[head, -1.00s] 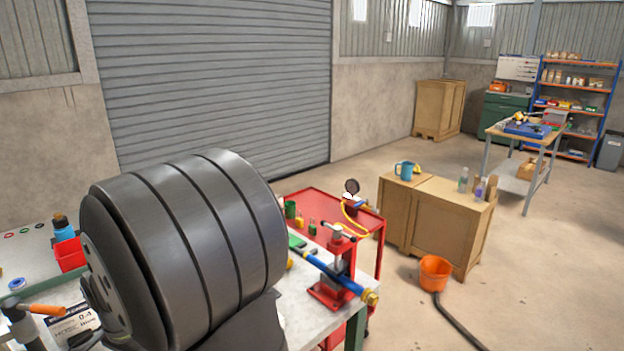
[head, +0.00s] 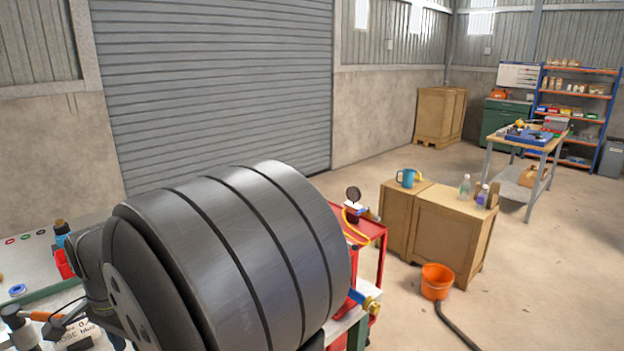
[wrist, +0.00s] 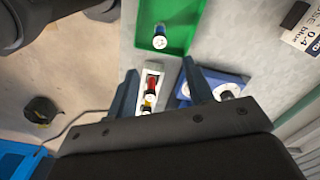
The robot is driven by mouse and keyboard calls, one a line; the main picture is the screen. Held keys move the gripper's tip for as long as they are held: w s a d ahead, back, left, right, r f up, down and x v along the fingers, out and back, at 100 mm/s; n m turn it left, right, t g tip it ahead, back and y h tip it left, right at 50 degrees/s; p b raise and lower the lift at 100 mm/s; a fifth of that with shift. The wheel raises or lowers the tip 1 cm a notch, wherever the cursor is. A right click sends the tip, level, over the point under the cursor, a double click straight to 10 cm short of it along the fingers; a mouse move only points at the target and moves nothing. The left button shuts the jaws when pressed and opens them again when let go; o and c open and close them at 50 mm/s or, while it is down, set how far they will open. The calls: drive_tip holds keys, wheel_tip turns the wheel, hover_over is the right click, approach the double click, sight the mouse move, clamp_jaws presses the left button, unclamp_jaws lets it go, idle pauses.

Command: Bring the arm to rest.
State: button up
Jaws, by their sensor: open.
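My gripper (wrist: 160,68) shows in the wrist view with its two dark fingers spread apart. Nothing is held between them. Below it are a pale holder (wrist: 153,73) with small red and yellow pieces, and a blue-and-white block (wrist: 233,84) by the right finger. A green tray (wrist: 185,15) with a small white-and-dark part lies past the fingertips. In the head view my large dark arm link fills the lower middle. It hides much of the bench, and I cannot make out the fingers there.
A red cart (head: 372,230) stands right of my arm link, partly hidden. Beyond it are a wooden crate (head: 445,230) and an orange bucket (head: 437,281) on the floor. A printed card (wrist: 303,35) lies on the bench. The floor at right is mostly open.

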wheel_tip(320, 180, up, 7)
wheel_tip(320, 180, down, 17)
drive_tip(key=shift+f, duration=0.2)
wheel_tip(320, 180, up, 6)
drive_tip(key=shift+w+f, duration=0.1)
drive_tip(key=w+d+f, duration=0.1)
drive_tip(key=w+d, duration=0.6)
drive_tip(key=w, duration=0.1)
drive_tip(key=w+d+f, duration=0.1)
drive_tip(key=w+d, duration=0.6)
drive_tip(key=w, duration=0.1)
drive_tip(key=w+d+f, duration=0.1)
drive_tip(key=w+d, duration=0.5)
drive_tip(key=w, duration=0.2)
drive_tip(key=shift+w+d+f, duration=0.25)
drive_tip(key=shift+d+f, duration=0.05)
drive_tip(key=shift+d, duration=0.1)
drive_tip(key=w+d+f, duration=0.2)
drive_tip(key=w+d, duration=0.3)
drive_tip(key=d, duration=0.7)
drive_tip(key=shift+d, duration=0.1)
